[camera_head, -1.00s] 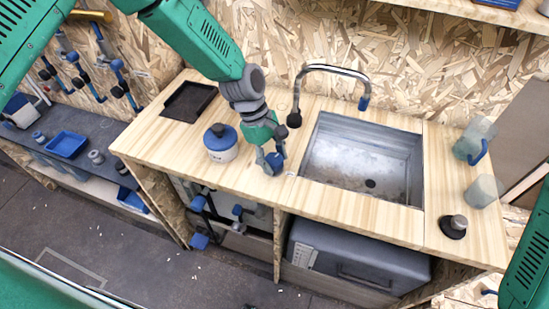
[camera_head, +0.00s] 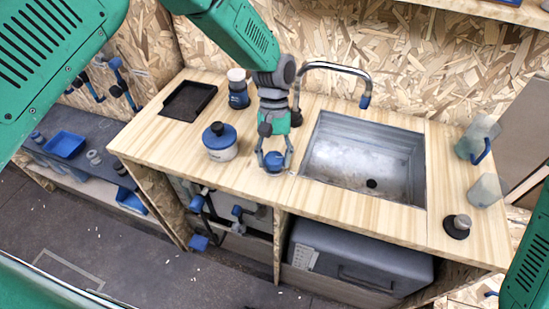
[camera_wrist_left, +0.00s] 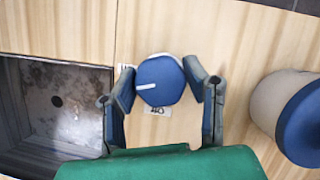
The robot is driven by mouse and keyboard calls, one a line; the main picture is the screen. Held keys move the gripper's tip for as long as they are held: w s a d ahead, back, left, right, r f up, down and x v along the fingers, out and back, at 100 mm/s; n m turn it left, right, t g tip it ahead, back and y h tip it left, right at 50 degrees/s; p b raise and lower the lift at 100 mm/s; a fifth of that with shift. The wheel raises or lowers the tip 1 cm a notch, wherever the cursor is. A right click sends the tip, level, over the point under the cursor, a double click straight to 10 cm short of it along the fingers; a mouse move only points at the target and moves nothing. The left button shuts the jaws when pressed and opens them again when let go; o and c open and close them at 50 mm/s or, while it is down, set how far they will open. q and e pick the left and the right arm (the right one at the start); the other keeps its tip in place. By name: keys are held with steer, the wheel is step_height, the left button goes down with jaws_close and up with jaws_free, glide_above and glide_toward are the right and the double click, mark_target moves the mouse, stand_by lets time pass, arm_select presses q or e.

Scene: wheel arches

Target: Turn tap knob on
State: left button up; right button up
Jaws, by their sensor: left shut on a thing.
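The tap knob (camera_head: 276,169) is a round blue knob with a white pointer line, set on the wooden counter left of the sink. In the left wrist view the knob (camera_wrist_left: 160,84) sits between my two fingers, its pointer line towards the left finger. The tap (camera_head: 340,68) is a curved metal spout with a blue tip over the sink. My right gripper is out of view.
The metal sink (camera_head: 415,160) is right of the knob. A white pot with a blue lid (camera_head: 220,143) stands close on the left, a blue bottle (camera_head: 238,92) behind it and a black tray (camera_head: 187,100) farther left. Clear containers (camera_head: 484,190) stand at the right.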

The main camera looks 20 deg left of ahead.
arm_select(q)
steer(key=shift+w+r+m+y, duration=0.15)
steer(key=shift+m+y, duration=0.2)
steer(key=shift+m, duration=0.55)
steer(key=shift+w+m+y, duration=0.1)
steer(key=shift+m+y, duration=0.25)
steer(key=shift+m, duration=0.55)
steer(key=o, duration=1.1)
steer(key=shift+o, duration=0.2)
steer(key=v, duration=1.1)
steer(key=shift+w+d+r, duration=0.2)
steer(key=shift+w+r, duration=0.05)
steer(key=shift+r, duration=0.05)
